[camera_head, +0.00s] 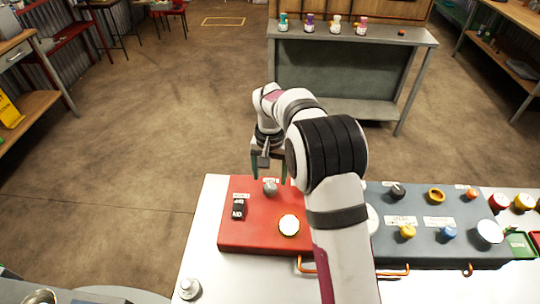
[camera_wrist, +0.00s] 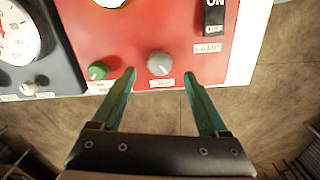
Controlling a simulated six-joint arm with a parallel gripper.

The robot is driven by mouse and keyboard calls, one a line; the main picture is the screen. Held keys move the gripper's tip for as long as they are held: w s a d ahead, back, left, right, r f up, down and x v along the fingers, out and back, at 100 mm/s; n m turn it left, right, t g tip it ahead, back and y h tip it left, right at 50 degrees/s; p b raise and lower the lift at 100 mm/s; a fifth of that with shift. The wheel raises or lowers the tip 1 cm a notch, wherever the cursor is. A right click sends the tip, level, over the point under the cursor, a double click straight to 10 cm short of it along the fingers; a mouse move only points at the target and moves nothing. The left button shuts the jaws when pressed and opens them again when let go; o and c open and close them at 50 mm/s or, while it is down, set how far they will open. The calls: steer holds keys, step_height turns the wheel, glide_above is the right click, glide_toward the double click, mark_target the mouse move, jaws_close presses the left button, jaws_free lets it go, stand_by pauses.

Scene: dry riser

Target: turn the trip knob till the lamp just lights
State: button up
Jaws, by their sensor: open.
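The trip knob (camera_wrist: 160,64) is a small round grey knob on the red panel (camera_wrist: 150,28), with a small label beside it. It also shows in the head view (camera_head: 270,188). My gripper (camera_wrist: 160,74) is open and empty, its two green fingers apart on either side of the knob's line in the wrist view. In the head view my gripper (camera_head: 269,172) hangs just above the knob; whether the fingers reach around it I cannot tell. A round pale-faced fitting (camera_head: 289,225) with a yellowish rim is on the panel; whether it is the lamp, or lit, is unclear.
A black ON/OFF switch (camera_wrist: 214,15) labelled LAMP is beside the knob. A green knob (camera_wrist: 97,71) is on the other side. A blue-grey panel (camera_head: 425,218) with several knobs stands to the right, partly behind my arm. Bare floor lies beyond the bench (camera_head: 205,225).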

mark_target(270, 187)
step_height(270, 187, up, 11)
steer(key=shift+r, duration=0.2)
steer(key=s+d+r+m, duration=0.1)
steer(key=s+d+r, duration=0.2)
steer(key=s, duration=0.3)
steer(key=s+d+r, duration=0.2)
steer(key=s+d, duration=0.1)
steer(key=s, duration=0.2)
steer(key=s+d+f+m+y, duration=0.1)
steer(key=s+d+f, duration=0.1)
steer(key=s, duration=0.9)
steer(key=s+d+f+m, duration=0.1)
steer(key=s+d+f, duration=0.1)
steer(key=s, duration=1)
steer(key=shift+f+m+y, duration=0.3)
steer(key=shift+f+y, duration=0.1)
steer(key=shift+f, duration=0.35)
